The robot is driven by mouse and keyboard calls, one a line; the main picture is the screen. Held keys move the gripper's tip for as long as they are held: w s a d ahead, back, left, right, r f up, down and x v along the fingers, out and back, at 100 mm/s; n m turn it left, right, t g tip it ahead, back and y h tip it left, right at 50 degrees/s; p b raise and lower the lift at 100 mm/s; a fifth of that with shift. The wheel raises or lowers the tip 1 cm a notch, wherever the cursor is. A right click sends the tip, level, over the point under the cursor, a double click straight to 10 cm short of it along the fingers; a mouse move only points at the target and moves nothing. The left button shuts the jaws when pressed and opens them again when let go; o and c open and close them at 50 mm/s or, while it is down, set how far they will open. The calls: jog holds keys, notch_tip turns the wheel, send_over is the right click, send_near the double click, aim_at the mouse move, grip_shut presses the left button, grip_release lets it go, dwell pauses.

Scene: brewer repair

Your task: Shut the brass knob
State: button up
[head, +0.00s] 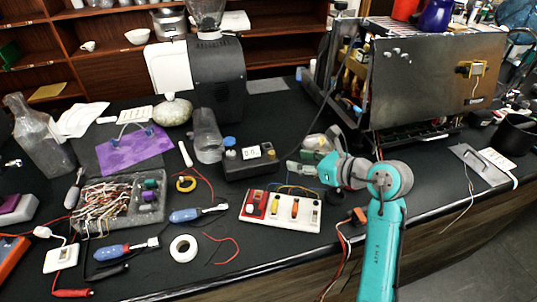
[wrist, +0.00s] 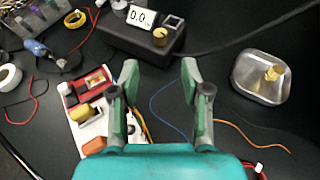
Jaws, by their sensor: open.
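A brass knob (wrist: 272,73) stands on a small shiny steel tank or tray (wrist: 262,92) at the right of the wrist view. A round brass-coloured knob (wrist: 160,36) also shows on the black meter box (wrist: 140,32) at the top of that view. I cannot tell for sure which one the task names. My gripper (wrist: 159,76) is open and empty, its two fingers pointing down over the black bench. It is apart from both knobs. In the head view my arm partly hides the area around the gripper (head: 303,157), and the steel part is not clear there.
A white panel with red and yellow switches (head: 282,211) lies beside the gripper. A grey grinder (head: 216,75) stands behind, and the large brewer body (head: 435,85) stands right. Loose wires cross the bench. Blue-handled screwdrivers (head: 186,215) lie left.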

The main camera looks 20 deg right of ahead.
aim_at(274, 155)
jog(key=x, duration=0.9)
jog(key=shift+d, duration=0.1)
grip_shut()
